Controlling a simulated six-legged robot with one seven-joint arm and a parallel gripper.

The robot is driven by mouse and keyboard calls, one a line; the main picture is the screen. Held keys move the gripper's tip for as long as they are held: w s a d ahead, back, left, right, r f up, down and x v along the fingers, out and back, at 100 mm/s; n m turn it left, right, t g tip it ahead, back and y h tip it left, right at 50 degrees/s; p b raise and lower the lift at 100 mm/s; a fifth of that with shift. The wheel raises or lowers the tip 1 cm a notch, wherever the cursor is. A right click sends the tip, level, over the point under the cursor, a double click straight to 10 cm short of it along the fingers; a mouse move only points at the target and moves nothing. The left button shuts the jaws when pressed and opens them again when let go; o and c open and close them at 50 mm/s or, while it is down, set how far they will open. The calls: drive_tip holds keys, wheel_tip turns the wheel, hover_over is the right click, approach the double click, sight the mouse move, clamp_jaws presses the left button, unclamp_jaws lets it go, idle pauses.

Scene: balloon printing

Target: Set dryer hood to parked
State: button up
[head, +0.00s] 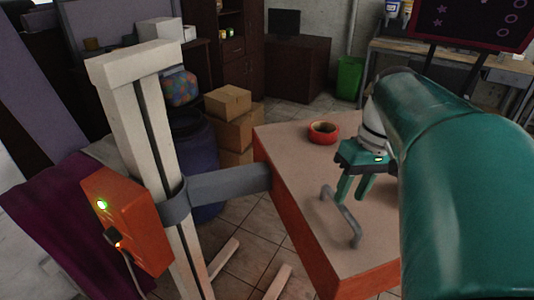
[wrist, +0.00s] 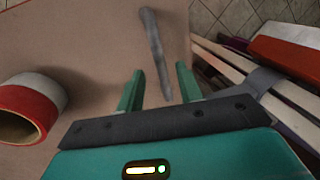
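What looks like the dryer hood is a broad slab with a beige top (head: 292,155) and orange sides, joined by a grey arm (head: 230,184) to a collar on a white post (head: 148,120). A grey bar handle (head: 341,217) stands on its top. My gripper (head: 352,192) is open and empty just above the top, near the handle's far end. In the wrist view the handle (wrist: 155,48) runs lengthwise between my two spread green fingers (wrist: 158,85), apart from them. My teal arm hides the slab's right part.
A red and white ring-shaped roll (head: 323,132) lies on the slab's top, left of my fingers in the wrist view (wrist: 32,102). An orange box (head: 128,222) with a green light is on the post. Cardboard boxes (head: 235,125) and a blue barrel (head: 198,150) stand behind.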

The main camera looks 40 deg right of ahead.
drive_tip(key=shift+w+a+f, duration=0.1)
drive_tip(key=shift+a+f, duration=0.05)
drive_tip(key=shift+f, duration=0.6)
drive_tip(key=shift+w+a+f, duration=0.1)
drive_tip(key=shift+a+f, duration=0.05)
drive_tip(key=shift+f, duration=0.55)
clamp_jaws()
